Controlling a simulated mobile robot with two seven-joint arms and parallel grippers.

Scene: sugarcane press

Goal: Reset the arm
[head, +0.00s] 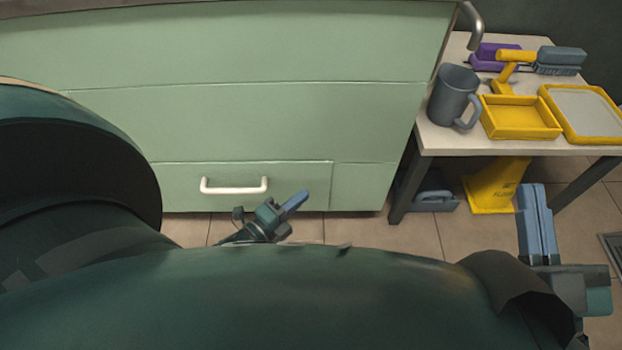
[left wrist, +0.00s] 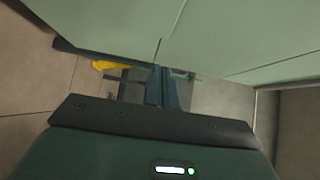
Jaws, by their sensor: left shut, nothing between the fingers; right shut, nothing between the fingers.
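My left gripper (head: 297,200) is low in front of the green cabinet (head: 250,115), near the right end of its bottom drawer (head: 300,185). Its blue fingers are shut with nothing between them. Its fingers also show in the left wrist view (left wrist: 162,88), in front of the floor and the cabinet side. My right gripper (head: 531,190) is at the right of the head view, below the side table. Its blue fingers point up the picture and are shut and empty.
The side table (head: 440,138) holds a grey mug (head: 454,95), a yellow tray (head: 520,118), a yellow-framed board (head: 588,112) and brushes. Under it are a yellow floor sign (head: 492,187) and a grey-blue container (head: 432,200). A white handle (head: 234,187) juts from the drawer. Tiled floor (head: 440,232) lies between.

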